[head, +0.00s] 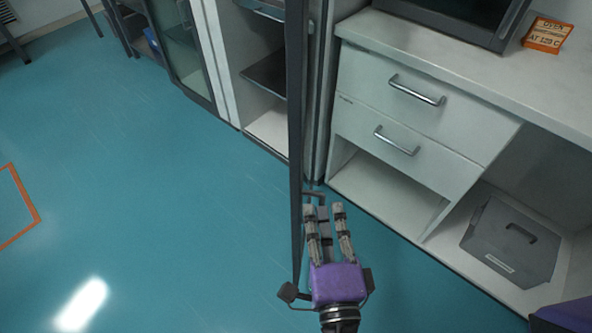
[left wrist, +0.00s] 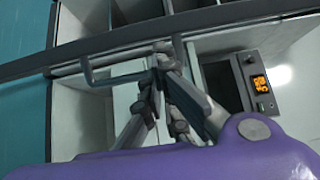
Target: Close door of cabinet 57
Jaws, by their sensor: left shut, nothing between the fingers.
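The cabinet door (head: 296,120) stands open and shows nearly edge-on as a tall dark frame in the head view. Its cabinet (head: 268,75), with shelves inside, is open behind it. The door's frame (left wrist: 220,18) crosses the left wrist view, with a bar handle (left wrist: 118,77) on it. My left gripper (head: 324,208) is right of the door's lower end, close to the handle. In the left wrist view its fingers (left wrist: 163,75) are shut and empty beside the handle; I cannot tell whether they touch it. No cabinet number is readable.
A drawer unit (head: 400,110) stands right of the cabinet, with a grey box (head: 512,240) in its lower bay. A purple part of mine shows at the lower right corner.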

